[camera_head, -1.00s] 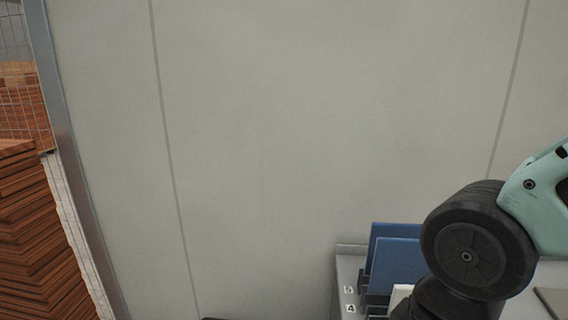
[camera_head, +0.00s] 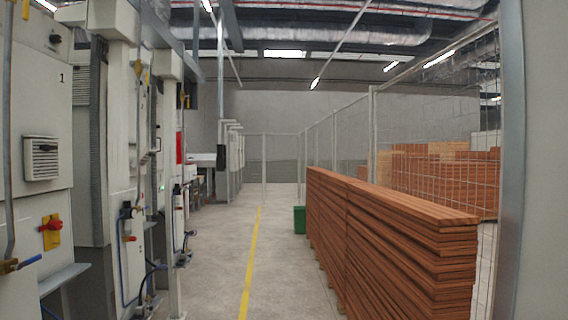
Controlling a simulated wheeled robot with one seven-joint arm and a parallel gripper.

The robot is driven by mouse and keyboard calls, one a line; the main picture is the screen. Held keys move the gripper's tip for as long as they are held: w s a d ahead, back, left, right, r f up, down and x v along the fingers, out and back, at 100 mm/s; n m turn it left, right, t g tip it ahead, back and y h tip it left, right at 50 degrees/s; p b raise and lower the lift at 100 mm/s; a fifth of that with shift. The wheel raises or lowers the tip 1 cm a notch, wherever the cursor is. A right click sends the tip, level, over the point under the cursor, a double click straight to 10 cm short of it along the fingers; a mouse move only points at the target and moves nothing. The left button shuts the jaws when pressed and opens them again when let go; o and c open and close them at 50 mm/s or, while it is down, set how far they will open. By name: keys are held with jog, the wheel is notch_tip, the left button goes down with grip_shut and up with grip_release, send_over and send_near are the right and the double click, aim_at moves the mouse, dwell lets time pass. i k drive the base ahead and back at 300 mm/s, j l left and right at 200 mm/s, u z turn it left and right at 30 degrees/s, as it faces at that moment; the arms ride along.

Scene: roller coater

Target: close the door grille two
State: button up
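I cannot pick out door grille two with certainty. A tall machine (camera_head: 35,110) with white panels and a small number 1 stands along the left side. A small louvred vent box (camera_head: 41,158) is on its front panel. A tall dark ribbed section (camera_head: 91,150) is set between the white panels; whether it is a door grille, and whether it is open or shut, I cannot tell. More white machine columns stand farther along the left. My gripper is not in view.
A grey aisle floor (camera_head: 222,270) with a yellow line (camera_head: 252,255) runs clear down the middle. Stacked brown boards (camera_head: 390,240) stand on the right by a wire mesh fence (camera_head: 430,120). A green bin (camera_head: 299,219) stands beside the boards. A grey post (camera_head: 513,160) edges the right.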

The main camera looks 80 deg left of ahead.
aim_at(145, 160)
jog(key=u, duration=3.3)
jog(key=z, duration=0.35)
jog(key=i, duration=3.6)
jog(key=i+u, duration=0.15)
jog(key=i, duration=0.4)
jog(key=i+l+u, duration=0.1)
jog(key=i, duration=0.4)
jog(key=i+l+u, duration=0.15)
jog(key=i, duration=0.35)
